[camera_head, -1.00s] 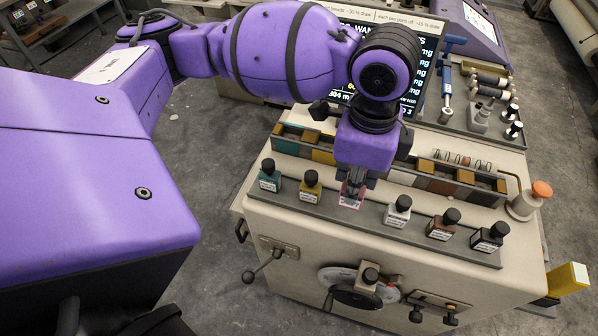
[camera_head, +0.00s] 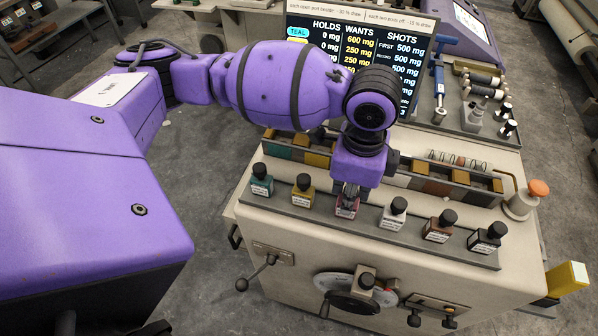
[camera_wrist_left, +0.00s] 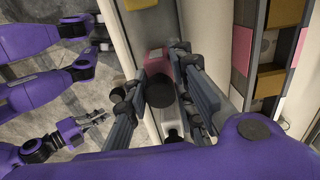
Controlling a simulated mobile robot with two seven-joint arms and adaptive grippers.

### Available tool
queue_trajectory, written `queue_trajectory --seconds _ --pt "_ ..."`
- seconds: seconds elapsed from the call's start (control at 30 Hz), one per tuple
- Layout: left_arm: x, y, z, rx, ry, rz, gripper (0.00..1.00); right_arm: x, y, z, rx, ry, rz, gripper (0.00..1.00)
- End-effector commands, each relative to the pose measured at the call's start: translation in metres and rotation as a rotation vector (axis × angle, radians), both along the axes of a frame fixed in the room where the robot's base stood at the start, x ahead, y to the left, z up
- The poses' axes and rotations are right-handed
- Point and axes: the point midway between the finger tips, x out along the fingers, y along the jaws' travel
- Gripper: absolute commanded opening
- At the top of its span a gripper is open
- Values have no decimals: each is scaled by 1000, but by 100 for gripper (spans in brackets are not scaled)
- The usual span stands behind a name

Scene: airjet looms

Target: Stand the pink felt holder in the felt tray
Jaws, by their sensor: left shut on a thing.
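The pink felt holder (camera_head: 346,208) is a small bottle-like piece with a pale label and a dark top. My left gripper (camera_head: 350,190) is shut on it from above, and the holder looks upright. In the left wrist view its dark top (camera_wrist_left: 160,92) sits between the finger pairs, with pink (camera_wrist_left: 155,56) beyond. It is over the long grey tray (camera_head: 325,204), in the gap between the yellow and white holders. Whether its base touches the tray cannot be told. My right gripper (camera_wrist_left: 96,117) shows small at left in the wrist view, apparently open and empty.
Teal (camera_head: 262,184), yellow (camera_head: 303,194), white (camera_head: 393,213), brown (camera_head: 439,230) and black (camera_head: 487,240) holders stand in the row. A compartment rack (camera_head: 404,179) runs close behind. An orange-topped pot (camera_head: 525,199) stands at the right. Levers stick out below in front.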

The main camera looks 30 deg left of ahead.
Motion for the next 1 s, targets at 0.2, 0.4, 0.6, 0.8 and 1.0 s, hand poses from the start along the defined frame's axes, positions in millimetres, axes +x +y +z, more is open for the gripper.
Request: queue_trajectory --seconds 0.2,0.4,0.6,0.8,1.0 --pt "0 0 -1 0 0 0 42 1 0 0 1 -1 1 0" --pt "0 0 0 0 0 -1 42 0 0 0 1 0 1 0" --pt "1 0 13 0 -3 -2 42 0 0 0 1 1 1 0" --pt "2 -1 55 -1 -10 -2 42 6 2 8 4 -10 1 0" --pt "1 -1 97 -1 -8 -1 42 8 5 13 10 -13 4 0"
